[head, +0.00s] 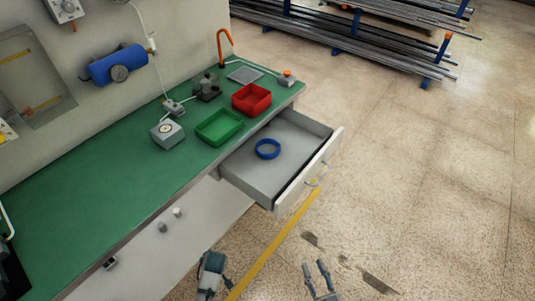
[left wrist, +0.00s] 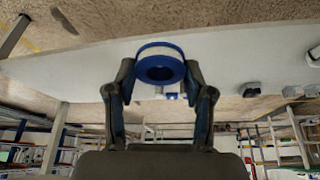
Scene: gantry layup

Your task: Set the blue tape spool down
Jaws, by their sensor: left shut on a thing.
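My left gripper (left wrist: 160,80) is shut on a round spool (left wrist: 178,66) with a blue rim and a white band, held between its two fingertips in the left wrist view. In the head view my left gripper (head: 214,262) is low in the picture, in front of the bench; the spool cannot be made out there. A blue ring (head: 257,151) lies flat in the open drawer (head: 250,176). My right gripper (head: 316,266) is open and empty over the floor, right of the left one and apart from the drawer.
The green bench top (head: 85,190) has wide clear room at the left. A green bin (head: 220,128), a red bin (head: 252,98) and a grey dial box (head: 167,133) stand near the drawer. The drawer front (head: 308,174) juts out over the floor.

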